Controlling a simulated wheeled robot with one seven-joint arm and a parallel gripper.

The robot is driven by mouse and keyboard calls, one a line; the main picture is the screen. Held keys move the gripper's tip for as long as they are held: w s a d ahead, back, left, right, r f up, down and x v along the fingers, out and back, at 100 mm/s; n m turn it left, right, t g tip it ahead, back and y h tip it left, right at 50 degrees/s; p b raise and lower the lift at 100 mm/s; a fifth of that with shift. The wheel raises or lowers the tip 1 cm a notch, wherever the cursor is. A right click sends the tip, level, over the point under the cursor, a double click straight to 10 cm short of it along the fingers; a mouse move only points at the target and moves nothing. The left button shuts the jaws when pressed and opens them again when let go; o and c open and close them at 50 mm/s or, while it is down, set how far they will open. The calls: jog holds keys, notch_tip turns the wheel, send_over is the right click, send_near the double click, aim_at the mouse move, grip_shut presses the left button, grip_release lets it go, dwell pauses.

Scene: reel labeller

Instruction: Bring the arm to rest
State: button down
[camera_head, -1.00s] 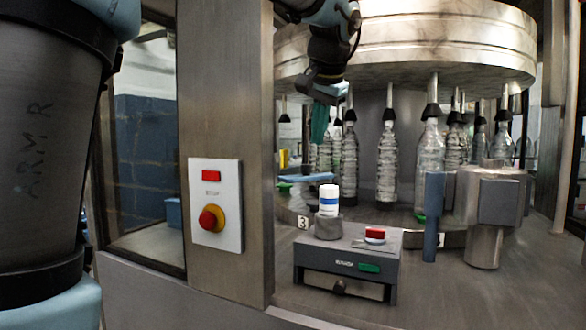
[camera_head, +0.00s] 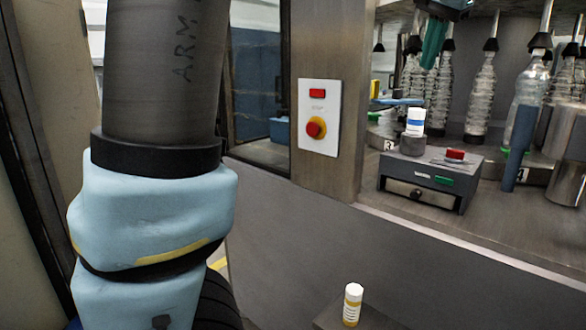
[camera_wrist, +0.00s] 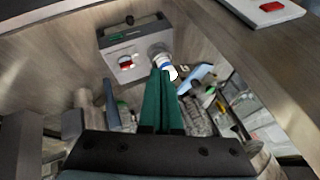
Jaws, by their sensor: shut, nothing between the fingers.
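My gripper (camera_head: 433,43) is at the upper right of the head view, inside the machine, with its green fingers together and empty. In the wrist view the fingers (camera_wrist: 159,72) are also closed, pointing towards the grey box. In the wrist view the fingertips overlap the white reel (camera_wrist: 170,72); I cannot tell the gap. My upper arm fills the left of the head view.
Clear bottles (camera_head: 481,98) hang under the carousel behind. A panel with a red stop button (camera_head: 318,117) is on the steel post. A yellow-labelled white container (camera_head: 352,304) stands on a low surface in front.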

jog(key=w+a+f+n+g+y, duration=0.1)
jog(key=a+f+n, duration=0.1)
jog(key=a+f, duration=0.7)
jog(key=w+a+f+n+g, duration=0.2)
jog(key=a+f, duration=0.6)
jog(key=f, duration=0.3)
jog(key=s+a+f+n+g, duration=0.1)
jog(key=s+a+f+n, duration=0.2)
jog(key=s+a+f, duration=0.2)
jog(key=s+a+f+n+g, duration=0.1)
jog(key=s+a+f+n, duration=0.2)
jog(key=s+a+f, duration=0.3)
jog(key=a+f, duration=0.4)
jog(key=shift+s+a+f, duration=0.3)
jog(key=shift+a, duration=0.05)
